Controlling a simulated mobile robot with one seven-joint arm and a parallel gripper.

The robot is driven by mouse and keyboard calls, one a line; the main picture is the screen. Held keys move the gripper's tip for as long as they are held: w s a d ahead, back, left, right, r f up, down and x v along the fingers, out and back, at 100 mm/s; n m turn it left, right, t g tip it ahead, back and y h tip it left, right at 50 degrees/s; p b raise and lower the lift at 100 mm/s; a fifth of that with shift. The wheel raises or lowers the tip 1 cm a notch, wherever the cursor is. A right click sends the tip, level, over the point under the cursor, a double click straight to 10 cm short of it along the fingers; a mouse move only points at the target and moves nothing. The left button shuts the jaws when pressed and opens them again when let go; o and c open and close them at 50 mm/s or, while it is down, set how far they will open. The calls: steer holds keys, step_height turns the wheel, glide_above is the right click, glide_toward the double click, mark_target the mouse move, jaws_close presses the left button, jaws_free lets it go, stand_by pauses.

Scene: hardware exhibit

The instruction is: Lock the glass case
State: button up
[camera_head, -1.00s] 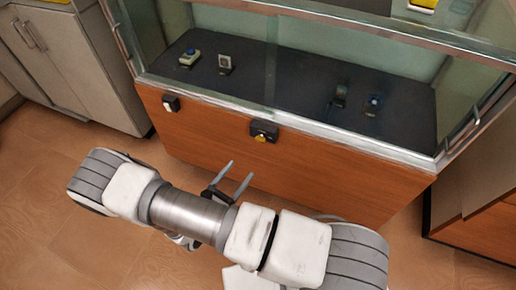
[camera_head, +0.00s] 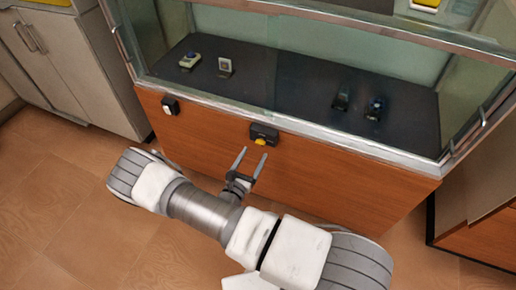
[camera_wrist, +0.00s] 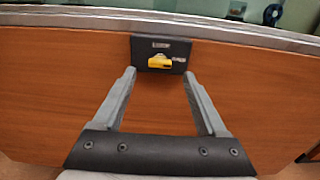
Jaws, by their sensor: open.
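The glass case (camera_head: 300,112) stands in front of me on a wooden base, with several small items on its dark floor. A black lock box (camera_head: 264,133) with a yellow knob (camera_head: 261,142) sits at the top middle of the wooden front. In the wrist view the lock box (camera_wrist: 178,45) and the yellow knob (camera_wrist: 160,62) lie ahead, between the lines of the fingers. My gripper (camera_head: 254,155) is open and empty, just below and in front of the knob, apart from it. It also shows in the wrist view (camera_wrist: 160,80).
A small white and black device (camera_head: 170,105) is on the wooden front at the left. Grey cabinets (camera_head: 70,75) stand at the left and a wooden cabinet (camera_head: 480,215) at the right. The floor (camera_head: 60,210) in front is clear.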

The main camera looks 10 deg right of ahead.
mark_target(261, 142)
steer(key=x, duration=0.4)
steer(key=shift+w+d+b, duration=0.2)
steer(key=shift+w+b, duration=0.1)
steer(key=shift+w, duration=0.05)
jaws_close()
